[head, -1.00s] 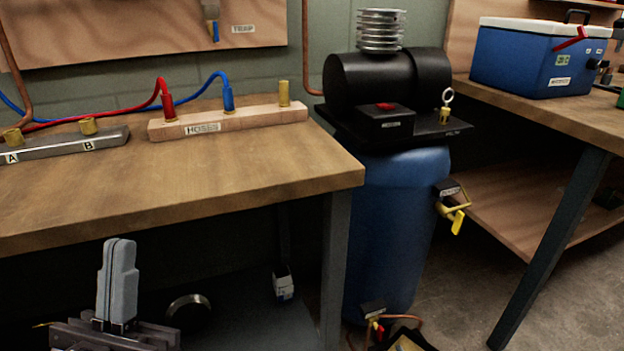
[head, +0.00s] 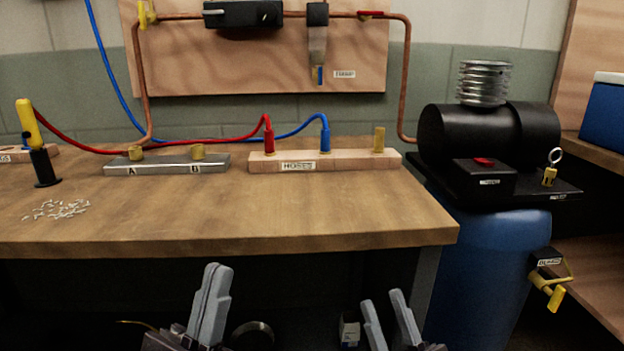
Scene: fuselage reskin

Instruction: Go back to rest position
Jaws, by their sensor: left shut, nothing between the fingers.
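My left gripper (head: 212,300) is at the bottom of the head view, left of centre. Its grey fingers are pressed together with nothing between them, pointing up. My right gripper (head: 386,312) is at the bottom, right of centre. Its two fingers stand apart with an empty gap between them. Both grippers appear in front of and below the front edge of the wooden workbench (head: 330,218), apart from anything on it.
On the bench stand the HOSES block (head: 327,160) with red and blue hoses, the grey A/B bar (head: 165,165), a yellow-and-black tool (head: 40,145) and small white bits (head: 60,209). A blue barrel (head: 490,270) carrying a black compressor (head: 465,140) stands right of the bench.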

